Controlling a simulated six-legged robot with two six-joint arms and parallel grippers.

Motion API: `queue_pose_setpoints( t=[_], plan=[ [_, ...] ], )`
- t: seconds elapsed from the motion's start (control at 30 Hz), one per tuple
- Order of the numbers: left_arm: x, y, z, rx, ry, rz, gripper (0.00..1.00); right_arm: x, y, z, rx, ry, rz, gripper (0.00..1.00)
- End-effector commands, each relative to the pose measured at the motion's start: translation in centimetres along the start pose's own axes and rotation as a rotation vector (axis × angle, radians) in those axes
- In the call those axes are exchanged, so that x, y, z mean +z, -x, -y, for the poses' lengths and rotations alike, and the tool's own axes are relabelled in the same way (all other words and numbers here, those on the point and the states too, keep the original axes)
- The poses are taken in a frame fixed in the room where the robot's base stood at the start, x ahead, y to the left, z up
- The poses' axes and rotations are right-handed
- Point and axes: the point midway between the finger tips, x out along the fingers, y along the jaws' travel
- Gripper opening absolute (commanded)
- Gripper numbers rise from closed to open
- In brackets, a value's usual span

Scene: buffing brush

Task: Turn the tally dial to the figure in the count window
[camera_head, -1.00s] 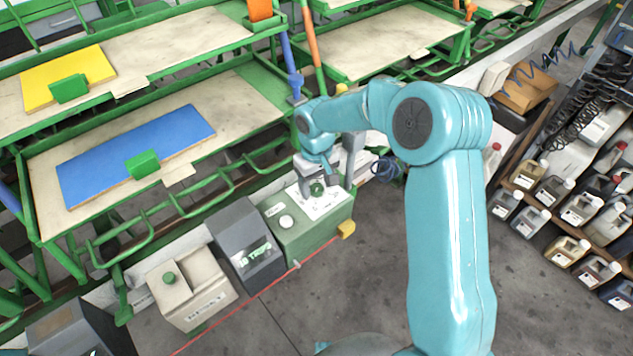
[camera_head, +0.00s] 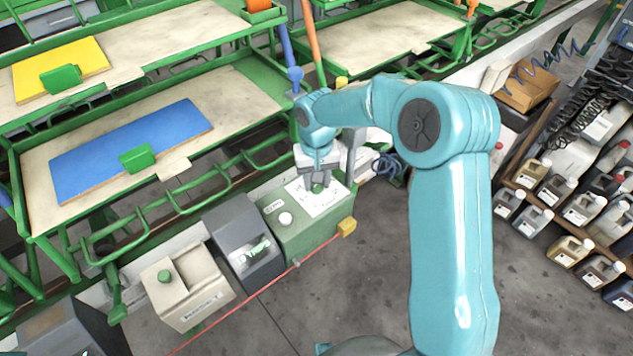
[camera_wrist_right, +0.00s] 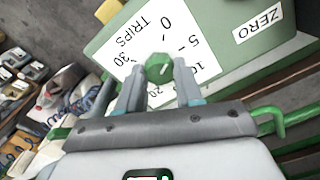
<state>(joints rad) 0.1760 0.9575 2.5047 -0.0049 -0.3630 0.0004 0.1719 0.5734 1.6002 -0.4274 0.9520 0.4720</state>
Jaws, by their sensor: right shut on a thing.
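The tally dial is a green knob (camera_head: 317,187) on a white plate (camera_head: 318,201) on top of a green box (camera_head: 299,240). In the right wrist view the knob (camera_wrist_right: 158,68) sits between my fingertips, and the plate reads TRIPS with figures including 0, 5, 20 and 30. My right gripper (camera_wrist_right: 157,84) is shut on the knob; it also shows in the head view (camera_head: 318,182), over the plate. The fingers partly hide the figures. The count window (camera_head: 254,250) is on a dark grey box left of the green box; its green figure is too small to read surely. My left gripper is not in view.
A round white button (camera_head: 285,218) sits left of the plate, near a ZERO label (camera_wrist_right: 257,23). A beige box (camera_head: 186,290) with a green knob stands further left. A red cord (camera_head: 250,303) runs along the front. Green racks (camera_head: 150,185) stand behind; bottles (camera_head: 570,250) stand right.

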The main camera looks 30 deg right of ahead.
Motion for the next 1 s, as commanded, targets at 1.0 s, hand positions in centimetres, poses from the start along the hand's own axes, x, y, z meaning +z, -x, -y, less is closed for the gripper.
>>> queue_pose_setpoints(
  t=[1.0],
  plan=[
    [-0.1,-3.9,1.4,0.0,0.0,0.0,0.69,-0.1,0.1,-0.1,-0.003,-0.943,-0.005,0.05]
  ],
)
